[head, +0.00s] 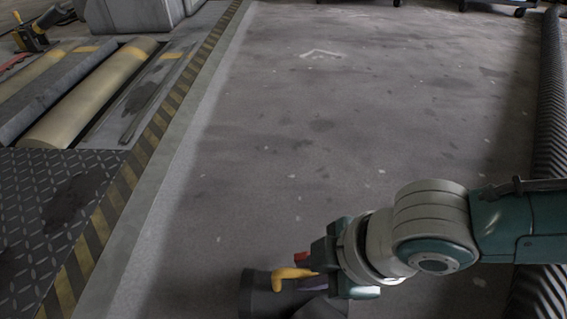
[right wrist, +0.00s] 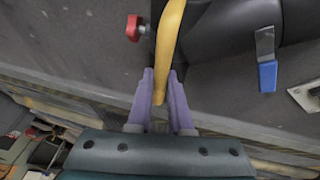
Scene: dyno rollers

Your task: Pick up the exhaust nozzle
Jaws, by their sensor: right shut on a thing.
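The exhaust nozzle (head: 258,298) is a dark grey, wide-bodied piece with a yellow handle, at the bottom middle of the head view, cut off by the frame edge. My right gripper (head: 314,283) is at its yellow handle. In the right wrist view, the purple fingers of my right gripper (right wrist: 161,84) are shut on the yellow handle, one on each side. The dark nozzle body (right wrist: 232,22), a red knob (right wrist: 133,28) and a blue-tipped lever (right wrist: 267,74) show around it. My left gripper is out of view.
A black corrugated hose (head: 550,110) runs along the right edge. Dyno rollers (head: 92,98) and a tread plate (head: 55,205) lie at the left, behind a yellow-black striped edge (head: 150,135). A yellow and dark tool (head: 30,32) stands at the far left. The middle floor is clear.

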